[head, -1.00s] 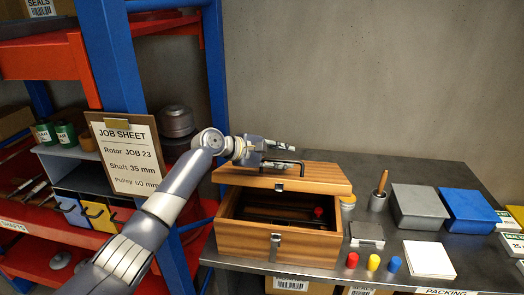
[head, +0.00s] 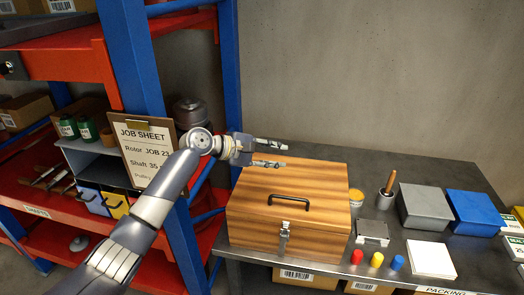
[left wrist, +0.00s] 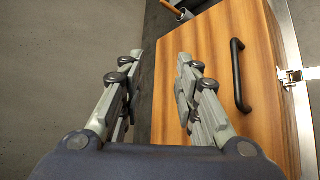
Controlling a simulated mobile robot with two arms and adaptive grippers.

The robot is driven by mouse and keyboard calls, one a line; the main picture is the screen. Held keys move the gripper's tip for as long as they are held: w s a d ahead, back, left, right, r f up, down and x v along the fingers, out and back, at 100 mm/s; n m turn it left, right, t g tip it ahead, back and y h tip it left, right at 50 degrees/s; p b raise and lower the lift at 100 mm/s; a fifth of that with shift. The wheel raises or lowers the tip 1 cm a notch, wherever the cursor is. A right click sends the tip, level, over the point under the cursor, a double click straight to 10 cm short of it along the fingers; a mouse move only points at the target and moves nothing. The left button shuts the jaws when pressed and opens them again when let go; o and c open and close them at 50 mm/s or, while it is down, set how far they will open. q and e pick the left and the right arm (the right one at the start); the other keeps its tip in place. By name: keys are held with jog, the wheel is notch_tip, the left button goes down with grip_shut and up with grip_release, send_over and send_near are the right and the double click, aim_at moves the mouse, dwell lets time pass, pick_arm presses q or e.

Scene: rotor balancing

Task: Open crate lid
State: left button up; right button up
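The wooden crate (head: 262,236) stands on the dark bench with its lid (head: 325,181) down and closed. A black handle (head: 289,202) lies on top of the lid, and a metal latch (head: 284,238) is on the front. My left gripper (head: 286,155) is at the lid's back left edge, behind the handle, open and empty. In the left wrist view its two fingers (left wrist: 160,57) are apart, with the handle (left wrist: 240,76) to the right of them, untouched. The crate's inside is hidden. My right gripper is not in view.
Right of the crate are a yellow-topped jar (head: 356,197), a cup with a wooden-handled tool (head: 386,199), a grey box (head: 424,208), a blue box (head: 474,211) and small coloured caps (head: 377,259). A red and blue rack (head: 140,70) stands at left.

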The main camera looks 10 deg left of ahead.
pick_arm(q)
jog(key=shift+v, duration=2.05)
jog(key=shift+f, duration=0.15)
